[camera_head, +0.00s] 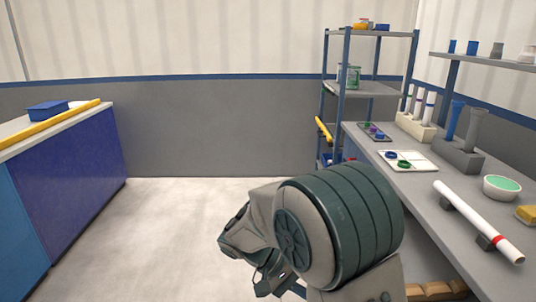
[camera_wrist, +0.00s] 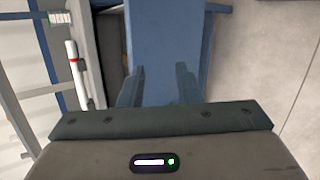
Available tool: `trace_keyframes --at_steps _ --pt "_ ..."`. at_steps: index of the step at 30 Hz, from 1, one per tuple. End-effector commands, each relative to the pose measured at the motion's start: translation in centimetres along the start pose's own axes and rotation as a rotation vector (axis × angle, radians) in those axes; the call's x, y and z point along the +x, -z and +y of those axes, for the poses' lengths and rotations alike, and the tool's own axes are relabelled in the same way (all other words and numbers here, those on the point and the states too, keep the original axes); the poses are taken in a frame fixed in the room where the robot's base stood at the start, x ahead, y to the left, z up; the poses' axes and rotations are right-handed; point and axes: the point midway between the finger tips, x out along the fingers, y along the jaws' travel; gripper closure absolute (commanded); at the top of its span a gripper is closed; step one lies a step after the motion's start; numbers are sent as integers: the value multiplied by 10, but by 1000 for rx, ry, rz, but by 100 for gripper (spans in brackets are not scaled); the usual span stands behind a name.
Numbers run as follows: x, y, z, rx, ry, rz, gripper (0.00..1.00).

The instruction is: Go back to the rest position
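My gripper (camera_wrist: 158,72) shows in the wrist view with its two fingers apart and nothing between them; a blue surface lies beyond. In the head view my arm is folded at the bottom centre, over the floor, with the gripper low and partly hidden. A white pipe (camera_head: 478,222) with a red band lies on dark supports on the right workbench. A white pipe with a red band (camera_wrist: 76,68) also shows at the left of the wrist view. A yellow pipe (camera_head: 52,128) lies along the left counter.
The right workbench (camera_head: 426,196) holds a green-lined bowl (camera_head: 501,188), a tray with rings (camera_head: 408,161) and upright tubes in holders. A shelf rack (camera_head: 362,88) stands at the back. The left counter (camera_head: 75,180) bears a blue box (camera_head: 48,110). The floor (camera_head: 175,230) between is clear.

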Motion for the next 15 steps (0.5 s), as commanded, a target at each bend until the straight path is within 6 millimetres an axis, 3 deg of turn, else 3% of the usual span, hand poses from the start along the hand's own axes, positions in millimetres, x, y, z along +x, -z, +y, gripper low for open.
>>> trace_keyframes --at_steps 1,3,15 --pt "-6 -12 26 -2 67 -11 69" --pt "-7 -26 47 -16 167 -18 69" --pt "-34 -102 140 -1 686 117 69"
